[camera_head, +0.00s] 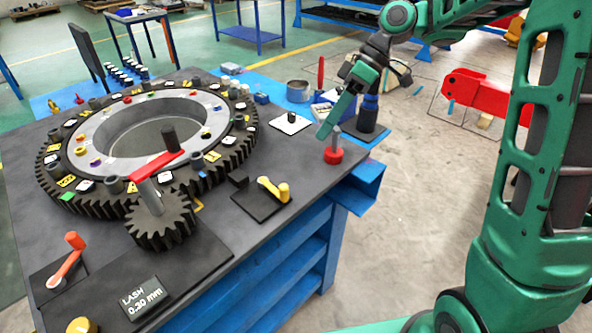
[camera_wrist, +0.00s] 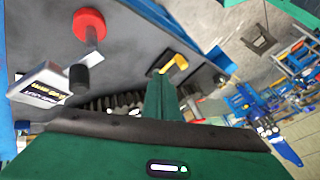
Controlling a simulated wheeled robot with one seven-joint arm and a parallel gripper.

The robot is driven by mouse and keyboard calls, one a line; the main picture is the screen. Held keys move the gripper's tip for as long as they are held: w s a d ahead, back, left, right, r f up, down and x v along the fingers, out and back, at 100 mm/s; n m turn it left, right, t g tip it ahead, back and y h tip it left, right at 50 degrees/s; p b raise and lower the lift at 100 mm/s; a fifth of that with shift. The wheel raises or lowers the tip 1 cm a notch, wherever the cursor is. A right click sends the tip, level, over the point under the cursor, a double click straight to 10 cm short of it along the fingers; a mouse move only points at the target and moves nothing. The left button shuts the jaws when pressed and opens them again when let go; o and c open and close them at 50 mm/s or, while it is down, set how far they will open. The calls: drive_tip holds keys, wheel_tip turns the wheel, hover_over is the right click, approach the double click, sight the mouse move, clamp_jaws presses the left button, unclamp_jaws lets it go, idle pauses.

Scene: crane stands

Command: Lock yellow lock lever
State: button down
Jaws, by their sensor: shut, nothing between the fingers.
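The yellow lock lever (camera_head: 275,190) sits on a dark square plate (camera_head: 262,206) near the table's front edge, right of the small pinion gear (camera_head: 160,220). Its arm runs from the upper left to a rounded yellow end at the lower right. In the wrist view a yellow lever (camera_wrist: 178,64) shows just beyond my fingertips. My gripper (camera_head: 322,134) is shut and empty, pointing down at the table's right end, near a red-based knob (camera_head: 333,156). It is apart from the yellow lever, to its upper right. In the wrist view my green fingers (camera_wrist: 163,82) are together.
A large ring gear (camera_head: 145,130) fills the table's middle. A red-orange lever (camera_head: 70,258) stands at the front left, beside the lash display (camera_head: 143,297).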

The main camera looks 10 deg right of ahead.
approach(272, 184)
drive_tip(key=d+f, duration=0.1)
drive_tip(key=s+d+f, duration=0.1)
drive_tip(key=f, duration=0.1)
drive_tip(key=shift+s+a+f, duration=0.15)
drive_tip(key=shift+s+a, duration=0.55)
drive_tip(key=shift+s, duration=0.2)
drive_tip(key=shift+s+a, duration=0.5)
drive_tip(key=shift+s, duration=0.25)
